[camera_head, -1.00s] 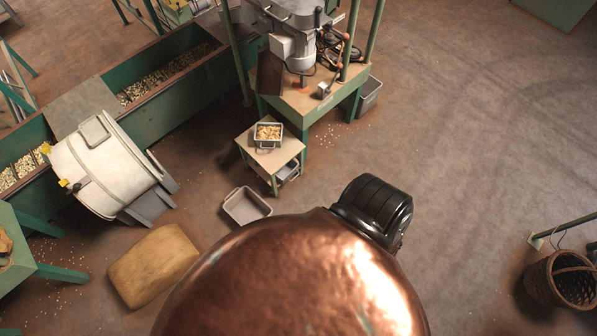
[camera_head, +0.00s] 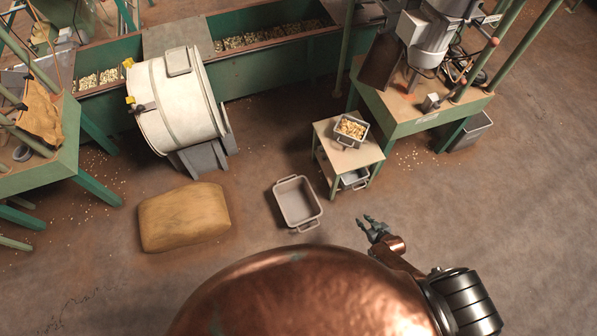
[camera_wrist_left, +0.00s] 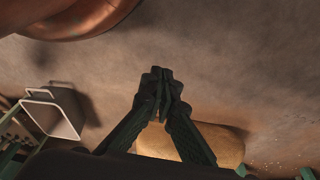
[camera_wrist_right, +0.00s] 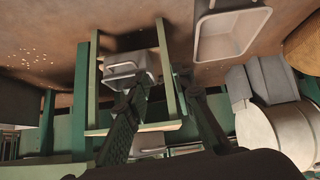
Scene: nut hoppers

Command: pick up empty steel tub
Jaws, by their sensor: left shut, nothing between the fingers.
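An empty grey steel tub (camera_head: 298,203) stands upright on the floor between the sack and the small stand. It also shows in the right wrist view (camera_wrist_right: 230,35) and in the left wrist view (camera_wrist_left: 52,115). Another grey tub (camera_head: 355,178) is on the stand's lower shelf, partly hidden by the top; it appears in the right wrist view (camera_wrist_right: 128,68). My right gripper (camera_head: 372,224) is open and empty, right of the floor tub and in front of the stand. My left gripper (camera_wrist_left: 160,85) is shut and empty, in front of the sack in its wrist view; the head view does not show it.
The small stand (camera_head: 325,128) carries a tub of nuts (camera_head: 350,130) on top. A tan sack (camera_head: 185,216) lies left of the floor tub. The white hopper drum (camera_head: 175,100), green trough (camera_head: 265,70) and machine table (camera_head: 420,110) stand behind. Floor at the right is open.

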